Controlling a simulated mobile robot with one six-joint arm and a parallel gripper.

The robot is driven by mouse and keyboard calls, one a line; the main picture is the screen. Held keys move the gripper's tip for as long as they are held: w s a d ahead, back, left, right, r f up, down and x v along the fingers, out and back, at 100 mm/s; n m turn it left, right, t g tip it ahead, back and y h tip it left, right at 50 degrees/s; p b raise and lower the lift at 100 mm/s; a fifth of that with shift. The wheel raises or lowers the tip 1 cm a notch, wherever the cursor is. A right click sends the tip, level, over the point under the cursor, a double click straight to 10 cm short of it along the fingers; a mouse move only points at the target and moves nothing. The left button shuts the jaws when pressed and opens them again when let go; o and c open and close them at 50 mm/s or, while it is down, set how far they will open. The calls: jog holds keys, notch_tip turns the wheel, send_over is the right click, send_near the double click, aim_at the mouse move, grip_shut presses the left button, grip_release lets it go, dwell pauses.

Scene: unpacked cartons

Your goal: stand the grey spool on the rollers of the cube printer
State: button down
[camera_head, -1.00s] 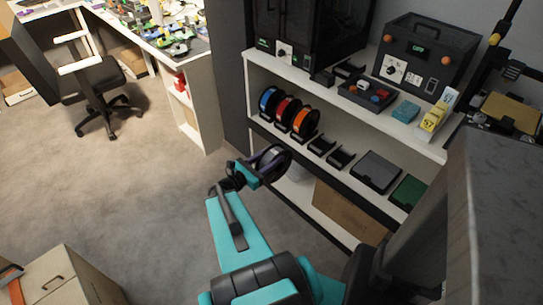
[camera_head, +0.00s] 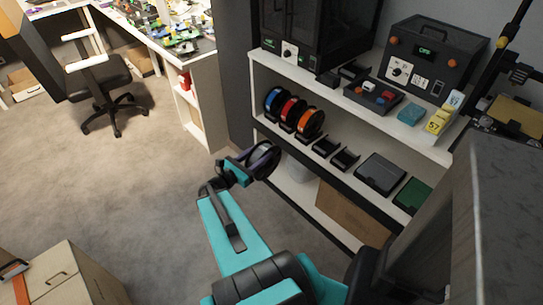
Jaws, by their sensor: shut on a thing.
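My gripper (camera_head: 245,168) is shut on the grey spool (camera_head: 267,158), a dark disc seen at a slant in the middle of the view. It is held upright in front of the shelf unit, apart from the shelves as far as I can tell. The fingers are partly hidden by the teal wrist. A dark, box-shaped printer with glass sides (camera_head: 318,32) stands on the top shelf and looks like the cube printer. A small black roller stand (camera_head: 345,75) sits at its right front, with nothing on it.
Blue, red and orange spools (camera_head: 310,121) stand on the middle shelf beside empty black stands (camera_head: 345,159). A carton (camera_head: 62,275) stands lower left; the carpet between is clear.

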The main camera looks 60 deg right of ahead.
jog(key=w+a+r+n+t, duration=0.3)
jog(key=w+a+r+t, duration=0.1)
jog(key=w+a, duration=0.7)
jog(key=w+a+r+n+t, duration=0.2)
jog(key=w+a+r+t, duration=0.2)
jog(key=w+a, duration=0.7)
jog(key=w+a+r+n+t+y, duration=0.1)
jog(key=w+a, duration=0.3)
jog(key=a, duration=0.5)
jog(key=w+a+r+n+t+y, duration=0.1)
jog(key=w+a+r+n+t, duration=0.2)
jog(key=a, duration=0.7)
jog(key=w+a+r+n+t+y, duration=0.1)
jog(key=w+a+r+n+t, duration=0.1)
jog(key=a, duration=0.8)
jog(key=w+r+t, duration=0.1)
jog(key=w+t, duration=0.1)
jog(key=w, duration=0.1)
jog(key=shift+w+a+r, duration=0.2)
jog(key=shift+w+r, duration=0.05)
jog(key=shift+w, duration=0.05)
